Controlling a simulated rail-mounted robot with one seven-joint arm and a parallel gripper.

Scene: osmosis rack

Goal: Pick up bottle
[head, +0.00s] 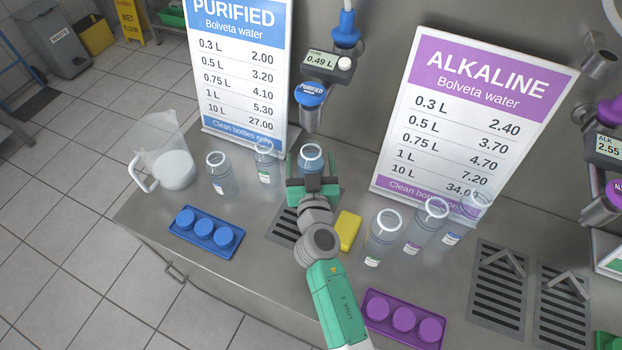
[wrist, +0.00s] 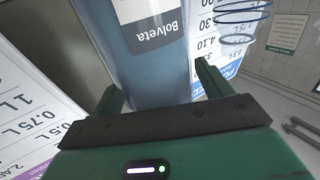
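A clear bottle with a white ring-shaped top (head: 311,157) stands under the purified-water dispenser, just beyond my gripper. My gripper (head: 312,186) reaches toward it low over the counter, and its hand hides the bottle's lower part in the head view. In the wrist view, the bluish bottle body (wrist: 158,78) with a white Bolveta label stands between the two fingers of my gripper (wrist: 160,90). The fingers are apart, one on each side of the bottle. A narrow gap seems to show at the right finger; contact is hard to judge.
Two bottles (head: 218,176) and a jug (head: 168,160) stand left. Blue caps (head: 203,229) sit in a tray; a yellow block (head: 348,231) lies right of my arm. More bottles (head: 383,238) and purple caps (head: 403,319) are right. The PURIFIED dispenser (head: 310,97) hangs above.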

